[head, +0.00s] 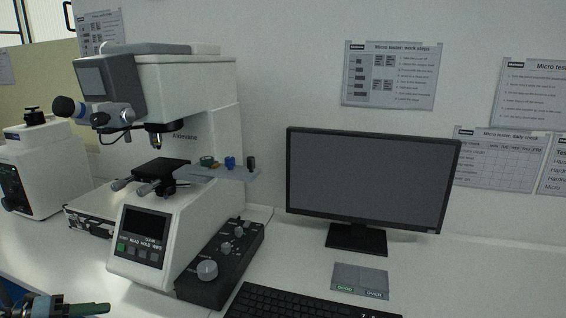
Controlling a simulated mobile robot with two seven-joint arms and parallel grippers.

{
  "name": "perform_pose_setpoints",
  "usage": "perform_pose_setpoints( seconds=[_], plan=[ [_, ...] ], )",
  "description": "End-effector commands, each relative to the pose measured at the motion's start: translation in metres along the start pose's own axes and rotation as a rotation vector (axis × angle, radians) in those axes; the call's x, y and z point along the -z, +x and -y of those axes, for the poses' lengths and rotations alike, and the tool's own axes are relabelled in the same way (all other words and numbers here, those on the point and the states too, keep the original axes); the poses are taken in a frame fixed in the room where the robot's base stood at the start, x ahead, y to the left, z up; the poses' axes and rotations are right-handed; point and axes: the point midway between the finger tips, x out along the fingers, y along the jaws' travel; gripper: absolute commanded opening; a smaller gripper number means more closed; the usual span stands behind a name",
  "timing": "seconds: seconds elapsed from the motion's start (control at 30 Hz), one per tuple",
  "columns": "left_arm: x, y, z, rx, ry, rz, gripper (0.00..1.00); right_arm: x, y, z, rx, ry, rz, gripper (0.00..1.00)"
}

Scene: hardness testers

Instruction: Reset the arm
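Part of my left gripper (88,309) shows at the bottom left corner of the head view, low in front of the hardness tester. One greenish finger points right; the rest is cut off by the frame edge. I cannot tell whether it is open or shut, and I see nothing clearly held in it. My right gripper and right arm are not in view.
The white hardness tester (215,110) stands centre left, with a grey shelf (222,174) of small parts jutting right. A black knob box (215,284), monitor (370,180), keyboard (290,304) and grey GOOD/OVER plate (360,277) occupy the bench. Free bench lies at right.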

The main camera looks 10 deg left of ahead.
Motion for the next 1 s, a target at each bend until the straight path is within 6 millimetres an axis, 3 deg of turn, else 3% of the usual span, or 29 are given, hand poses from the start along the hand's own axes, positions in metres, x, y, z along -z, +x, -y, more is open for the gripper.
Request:
perform_pose_setpoints(
  seconds=[0.1, 0.27, 0.5, 0.63, 0.8, 0.9, 1.0],
  plan=[
    [0.029, -0.003, -0.043, 0.039, -0.236, 0.131, 0.46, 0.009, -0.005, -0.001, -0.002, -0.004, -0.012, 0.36],
    [0.077, -0.002, -0.096, 0.066, -0.553, 0.29, 0.46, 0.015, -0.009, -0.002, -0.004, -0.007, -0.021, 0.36],
    [0.173, 0.011, -0.156, 0.077, -1.042, 0.501, 0.46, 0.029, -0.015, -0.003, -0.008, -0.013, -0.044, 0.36],
    [0.235, 0.025, -0.173, 0.068, -1.313, 0.593, 0.46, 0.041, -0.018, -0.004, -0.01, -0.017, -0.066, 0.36],
    [0.316, 0.051, -0.175, 0.044, -1.653, 0.681, 0.46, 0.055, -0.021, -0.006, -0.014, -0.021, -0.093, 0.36],
    [0.353, 0.065, -0.168, 0.025, -1.811, 0.71, 0.46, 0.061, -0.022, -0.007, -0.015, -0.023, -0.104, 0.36],
    [0.379, 0.075, -0.162, 0.008, -1.919, 0.726, 0.46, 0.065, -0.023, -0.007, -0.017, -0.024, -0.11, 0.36]
  ],
)
